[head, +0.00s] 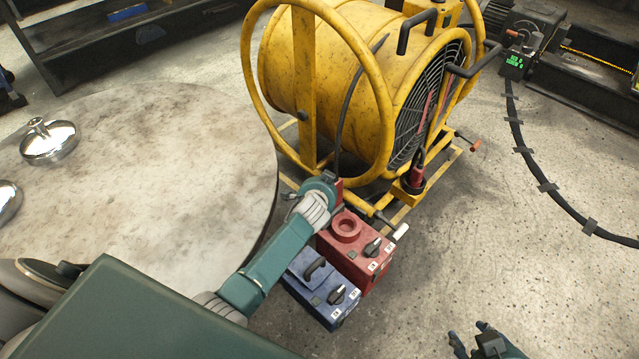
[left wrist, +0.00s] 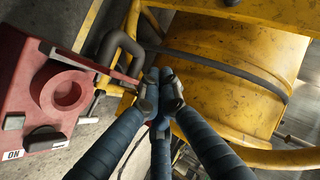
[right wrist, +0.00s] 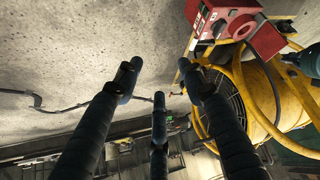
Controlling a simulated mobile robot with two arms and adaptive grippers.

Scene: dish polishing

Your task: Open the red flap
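The red box (head: 345,252) stands on the floor beside the yellow fan, with a round red ring and a black knob on top. It also shows in the left wrist view (left wrist: 30,100). The red flap (left wrist: 95,63) shows there nearly edge-on, standing out from the box toward my left gripper (left wrist: 160,88). That gripper's fingers are drawn together, the left one at the flap's free end; whether they touch it I cannot tell. In the head view my left gripper (head: 325,188) is at the box's far side, partly hidden. My right gripper (right wrist: 160,85) is open and empty, away from the box.
A blue box (head: 318,288) with a handle and knob stands against the red one. The yellow fan (head: 325,85) with its tubular frame is close behind my left gripper. A round table (head: 150,190) with shiny metal parts is at left.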

